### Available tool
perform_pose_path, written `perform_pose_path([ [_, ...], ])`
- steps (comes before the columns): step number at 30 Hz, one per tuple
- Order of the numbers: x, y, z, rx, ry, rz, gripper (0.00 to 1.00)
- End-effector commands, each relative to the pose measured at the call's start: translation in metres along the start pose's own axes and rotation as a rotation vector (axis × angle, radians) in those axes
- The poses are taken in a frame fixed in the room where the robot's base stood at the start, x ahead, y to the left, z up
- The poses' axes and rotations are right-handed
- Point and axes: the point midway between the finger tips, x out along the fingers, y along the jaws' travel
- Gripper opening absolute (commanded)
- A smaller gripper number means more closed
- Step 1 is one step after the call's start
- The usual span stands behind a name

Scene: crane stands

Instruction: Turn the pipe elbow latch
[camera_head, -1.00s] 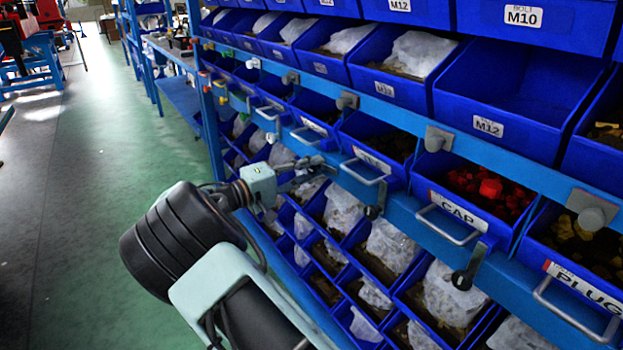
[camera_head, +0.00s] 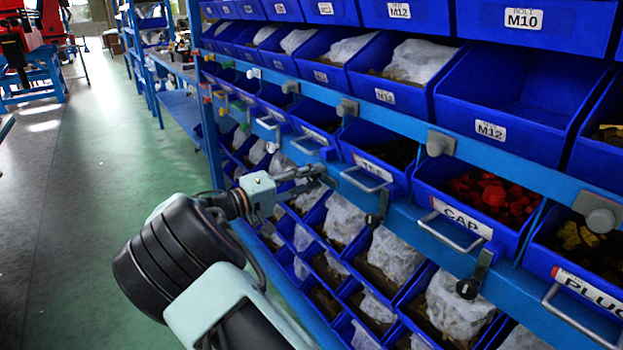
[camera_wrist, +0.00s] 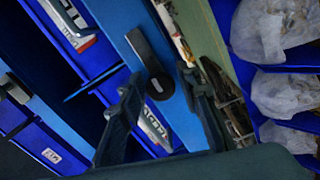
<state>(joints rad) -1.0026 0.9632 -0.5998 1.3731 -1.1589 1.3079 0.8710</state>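My gripper (camera_head: 318,172) reaches the blue rail below the middle row of bins, left of the TEE bin (camera_head: 390,165). In the wrist view its two dark fingers (camera_wrist: 160,80) are spread apart. A latch with a straight grey lever (camera_wrist: 143,52) and a round dark hub lies between and just ahead of the fingertips. I cannot tell whether they touch it. Its lever slants up and left along the rail (camera_wrist: 115,30). A partly hidden bin label (camera_wrist: 152,126) shows beside the left finger. In the head view my gripper hides this latch.
Other dark latches hang on the rail, one below TEE (camera_head: 377,208) and one by the CAP bin (camera_head: 474,275). Metal bin handles (camera_head: 455,233) stick out nearby. Lower bins hold bagged parts (camera_head: 392,252). The green floor (camera_head: 100,150) at left is clear.

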Motion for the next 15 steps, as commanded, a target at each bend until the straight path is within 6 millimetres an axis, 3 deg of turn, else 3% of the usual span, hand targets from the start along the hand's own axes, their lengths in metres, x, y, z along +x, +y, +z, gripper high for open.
perform_pose_path([
  [10, -0.001, 0.0, 0.0, -0.001, 0.001, 0.001, 0.41],
  [15, -0.017, 0.0, -0.001, 0.0, 0.003, 0.0, 0.41],
])
